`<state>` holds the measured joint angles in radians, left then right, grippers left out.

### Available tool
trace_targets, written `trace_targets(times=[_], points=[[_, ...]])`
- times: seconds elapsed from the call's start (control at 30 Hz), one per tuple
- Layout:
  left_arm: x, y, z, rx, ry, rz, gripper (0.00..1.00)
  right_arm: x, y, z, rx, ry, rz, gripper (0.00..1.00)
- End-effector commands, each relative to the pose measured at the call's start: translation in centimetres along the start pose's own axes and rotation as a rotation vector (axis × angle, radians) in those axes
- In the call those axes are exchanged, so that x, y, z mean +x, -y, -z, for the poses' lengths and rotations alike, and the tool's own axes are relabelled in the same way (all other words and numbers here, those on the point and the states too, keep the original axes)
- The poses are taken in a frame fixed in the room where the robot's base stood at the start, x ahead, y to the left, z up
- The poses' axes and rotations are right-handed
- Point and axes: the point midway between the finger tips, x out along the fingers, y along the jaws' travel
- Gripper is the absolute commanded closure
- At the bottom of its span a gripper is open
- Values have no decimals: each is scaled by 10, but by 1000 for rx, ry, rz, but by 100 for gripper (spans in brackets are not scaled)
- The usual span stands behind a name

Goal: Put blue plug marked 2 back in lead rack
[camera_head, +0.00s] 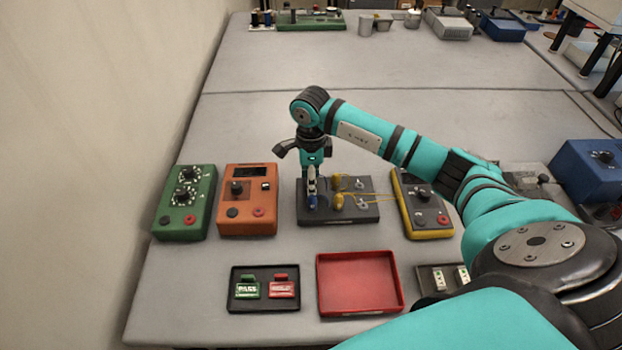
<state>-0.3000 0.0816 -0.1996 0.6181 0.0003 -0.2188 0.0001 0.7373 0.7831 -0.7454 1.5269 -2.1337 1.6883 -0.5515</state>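My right arm reaches in from the right, and its gripper (311,184) points down over the left end of a dark block (360,215). A small blue piece (312,203) shows right at the fingertips; it may be the blue plug, but no mark 2 can be read. The fingers are too small and overlapped to tell whether they are closed on it or whether it touches the block. The block also carries yellow pieces (338,201) and small metal clips (361,203). I cannot tell for certain which thing is the lead rack. My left gripper is out of view.
A green dial box (185,202) and an orange box (248,200) stand left of the block. A yellow-edged meter (422,204) stands right, with yellow leads running to it. In front are a tag tray (264,304) and an empty red tray (358,282).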

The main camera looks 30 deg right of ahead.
Motion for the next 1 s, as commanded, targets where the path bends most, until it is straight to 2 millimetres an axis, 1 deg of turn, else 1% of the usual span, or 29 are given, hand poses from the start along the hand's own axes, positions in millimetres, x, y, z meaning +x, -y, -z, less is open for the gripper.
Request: trace_targets(times=[0.17, 0.3, 0.4, 0.53, 0.7, 1.0], points=[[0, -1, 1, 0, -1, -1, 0, -30, 1, 0, -1, 2, 6, 52], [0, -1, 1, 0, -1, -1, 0, -61, 1, 0, -1, 2, 6, 52], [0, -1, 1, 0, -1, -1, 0, -81, 1, 0, 1, 2, 4, 52], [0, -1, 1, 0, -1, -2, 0, -102, 1, 0, 0, 1, 3, 52], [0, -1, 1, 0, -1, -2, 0, -114, 1, 0, 1, 0, 2, 52], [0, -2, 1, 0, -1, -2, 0, -116, 0, 0, 1, 0, 1, 52]])
